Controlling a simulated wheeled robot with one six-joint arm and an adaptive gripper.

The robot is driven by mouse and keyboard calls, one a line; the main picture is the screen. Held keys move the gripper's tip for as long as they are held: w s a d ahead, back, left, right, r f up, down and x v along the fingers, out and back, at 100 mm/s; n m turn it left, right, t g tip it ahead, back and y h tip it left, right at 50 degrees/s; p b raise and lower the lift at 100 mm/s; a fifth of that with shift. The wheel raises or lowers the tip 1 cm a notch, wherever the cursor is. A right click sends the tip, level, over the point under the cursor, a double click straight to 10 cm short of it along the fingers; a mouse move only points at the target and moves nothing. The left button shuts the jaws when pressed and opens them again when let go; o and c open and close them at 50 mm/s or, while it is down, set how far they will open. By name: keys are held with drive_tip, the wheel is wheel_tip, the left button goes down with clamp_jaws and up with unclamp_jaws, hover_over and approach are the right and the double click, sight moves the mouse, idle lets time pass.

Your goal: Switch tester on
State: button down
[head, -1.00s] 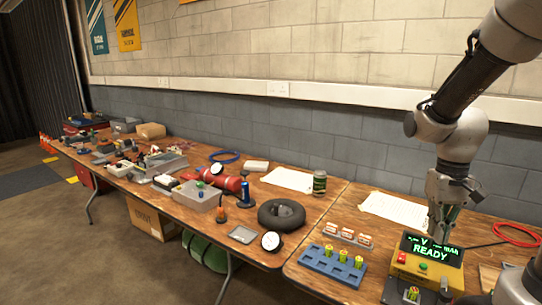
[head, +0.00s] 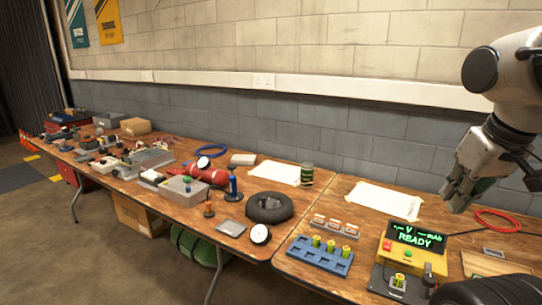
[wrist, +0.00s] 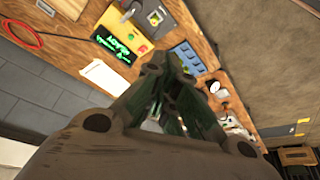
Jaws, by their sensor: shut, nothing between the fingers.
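The tester (head: 412,245) is a yellow box on the right table, with a dark screen that reads "READY" in green. On its front panel are a red button (head: 387,246) and a green button (head: 408,253). A green-yellow cell (head: 398,281) sits in the dark cradle in front of it. The tester also shows in the wrist view (wrist: 135,40), with the lit screen. My gripper (head: 456,199) is shut and empty, in the air above and to the right of the tester, touching nothing. In the wrist view the gripper's fingers (wrist: 165,68) point toward the tables.
A blue tray (head: 312,259) with several cells stands left of the tester, with a small rack (head: 333,228) behind it. A red cable (head: 498,221) lies behind right. A white sheet (head: 375,202) lies at the back.

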drive_tip(key=n+g, duration=0.4)
drive_tip(key=n, duration=0.7)
hover_over(382, 248)
wheel_tip(382, 248, down, 15)
drive_tip(key=shift+f, duration=0.2)
drive_tip(key=shift+w, duration=0.1)
wheel_tip(382, 248, down, 14)
